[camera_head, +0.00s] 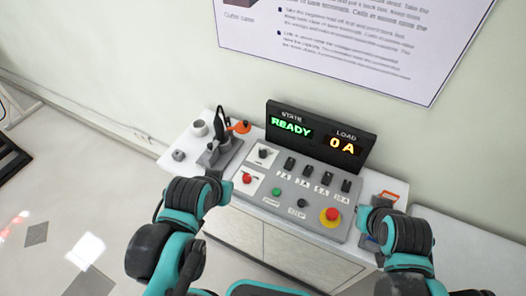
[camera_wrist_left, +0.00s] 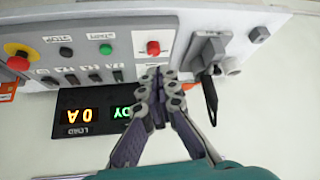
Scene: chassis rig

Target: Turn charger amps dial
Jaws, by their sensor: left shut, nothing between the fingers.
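The control panel (camera_head: 290,190) has two white plates, one with a black knob (camera_head: 263,153) and one with a red knob (camera_head: 247,178). No label that I can read marks the amps dial. My left gripper (camera_wrist_left: 160,75) is shut and empty, its tips beside the red knob (camera_wrist_left: 153,48) in the left wrist view. The fingers hide the area where the black knob sits; contact cannot be told. The display (camera_head: 320,137) reads READY and 0 A. My right arm (camera_head: 395,230) is at the panel's right; its fingers cannot be made out.
Several black switches (camera_head: 306,170), a green button (camera_head: 276,191) and a red emergency button (camera_head: 330,216) crowd the panel. A grey lever unit (camera_head: 220,153) stands left of it. A wall rises behind.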

